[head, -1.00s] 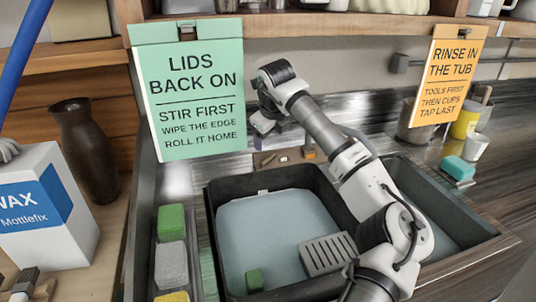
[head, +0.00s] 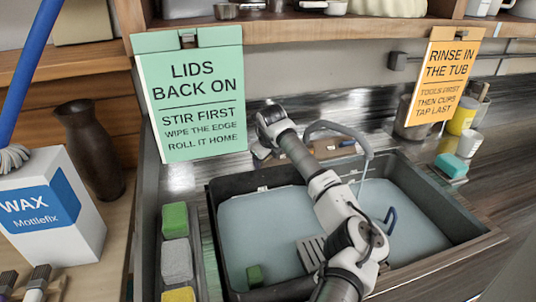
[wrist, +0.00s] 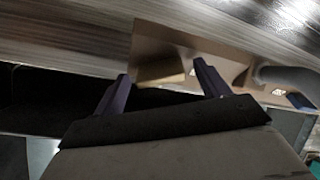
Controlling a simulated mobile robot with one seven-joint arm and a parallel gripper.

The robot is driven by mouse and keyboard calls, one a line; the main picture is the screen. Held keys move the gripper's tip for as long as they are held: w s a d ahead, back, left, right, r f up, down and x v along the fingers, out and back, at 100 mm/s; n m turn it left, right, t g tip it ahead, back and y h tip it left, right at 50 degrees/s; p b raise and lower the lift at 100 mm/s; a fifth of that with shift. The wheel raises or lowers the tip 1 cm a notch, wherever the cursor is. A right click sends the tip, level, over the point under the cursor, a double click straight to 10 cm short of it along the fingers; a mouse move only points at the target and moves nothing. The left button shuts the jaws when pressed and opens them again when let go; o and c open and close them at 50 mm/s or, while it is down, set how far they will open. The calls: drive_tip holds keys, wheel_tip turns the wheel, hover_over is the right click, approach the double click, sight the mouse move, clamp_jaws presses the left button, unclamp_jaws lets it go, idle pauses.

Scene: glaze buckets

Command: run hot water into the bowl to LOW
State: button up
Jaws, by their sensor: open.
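The tap has a tan base (head: 296,152) at the back of the sink and a grey curved spout (head: 345,128). A thin pale line drops below the spout's end; I cannot tell if it is water. The sink's right bowl (head: 470,214) holds pale blue-grey liquid. No LOW mark is legible. My gripper (wrist: 162,74) is open, its two fingers pointing at the tan tap base. A yellowish block (wrist: 160,73), possibly a tap lever, shows between the fingertips; contact is unclear. In the head view my wrist largely hides the gripper.
A black tub (head: 212,225) of pale liquid stands on the left, with a grey slotted block and a green block. Sponges (head: 176,260) line its left side. A green sign (head: 195,95) hangs close to my wrist. A teal sponge (head: 451,166) lies at the right.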

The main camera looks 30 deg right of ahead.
drive_tip(key=c, duration=1)
drive_tip(key=shift+b, duration=0.3)
drive_tip(key=m+b, duration=0.1)
drive_tip(key=m, duration=0.1)
drive_tip(key=shift+f+m+y+b, duration=0.1)
drive_tip(key=shift+m+y+b, duration=0.2)
drive_tip(key=shift+b, duration=0.05)
drive_tip(key=shift+m+b, duration=0.7)
drive_tip(key=shift+m, duration=0.7)
drive_tip(key=shift+y, duration=0.3)
drive_tip(key=o, duration=1)
drive_tip(key=shift+r, duration=0.2)
